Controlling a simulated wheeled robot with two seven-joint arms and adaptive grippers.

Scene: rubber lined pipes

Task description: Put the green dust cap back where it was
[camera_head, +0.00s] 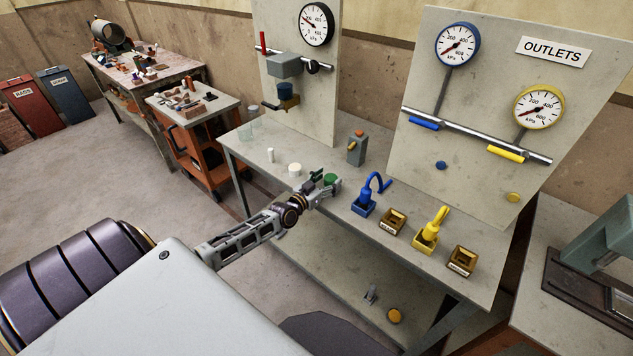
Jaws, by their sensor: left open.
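A round green cap (331,179) is on the grey bench, at the end of my left arm. My left gripper (325,187) is open right at the cap, with its fingers low over the bench. I cannot tell whether the fingers touch the cap. A smaller dark green piece (316,175) shows just left of the cap; the gripper partly hides this area. My right gripper is not in view.
On the bench (345,220) stand a cream disc (295,170), a grey box with an orange top (357,150), a blue hose fitting (367,195), a yellow one (431,230) and small trays (393,221). The outlet panel (480,110) rises behind.

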